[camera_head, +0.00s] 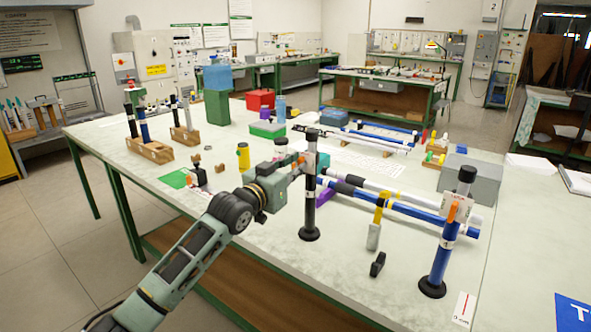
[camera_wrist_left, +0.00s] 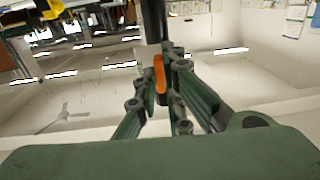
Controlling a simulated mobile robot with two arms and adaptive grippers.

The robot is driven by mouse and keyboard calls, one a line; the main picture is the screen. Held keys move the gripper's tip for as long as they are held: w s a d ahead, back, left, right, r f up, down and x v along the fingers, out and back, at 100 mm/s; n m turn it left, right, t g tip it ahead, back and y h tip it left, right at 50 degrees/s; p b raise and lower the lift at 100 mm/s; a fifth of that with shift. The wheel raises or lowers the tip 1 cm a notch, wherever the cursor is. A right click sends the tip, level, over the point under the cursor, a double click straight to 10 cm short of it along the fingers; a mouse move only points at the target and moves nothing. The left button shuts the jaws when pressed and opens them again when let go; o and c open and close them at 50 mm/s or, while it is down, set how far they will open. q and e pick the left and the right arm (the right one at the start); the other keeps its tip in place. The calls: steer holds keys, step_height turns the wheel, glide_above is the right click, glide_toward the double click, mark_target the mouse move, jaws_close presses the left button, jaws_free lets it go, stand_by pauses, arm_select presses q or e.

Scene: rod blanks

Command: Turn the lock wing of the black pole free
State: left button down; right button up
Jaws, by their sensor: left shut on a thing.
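The black pole (camera_head: 309,205) stands upright on a round black base at the middle of the table. Its upper end shows at the top of the left wrist view (camera_wrist_left: 153,20). Its orange lock wing (camera_wrist_left: 160,76) sits between the fingers of my left gripper (camera_head: 297,164), which is shut on it. The wing looks roughly in line with the pole in the left wrist view. In the head view the gripper hides most of the wing. A white clamp (camera_head: 323,161) is on the pole at that height. My right gripper is not in view.
A blue pole (camera_head: 440,262) with a white clamp and orange wing (camera_head: 452,212) stands at the right front. Horizontal white and blue rods (camera_head: 400,207) run between the poles. A yellow-and-grey tool (camera_head: 376,225) and a black bracket (camera_head: 378,264) are nearby.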

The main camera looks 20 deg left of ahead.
arm_select(q)
steer(key=n+p, duration=1)
steer(key=n, duration=0.7)
steer(key=shift+n, duration=0.4)
stand_by(0.5)
steer(key=c, duration=1.9)
jaws_free()
steer(key=shift+o, duration=0.2)
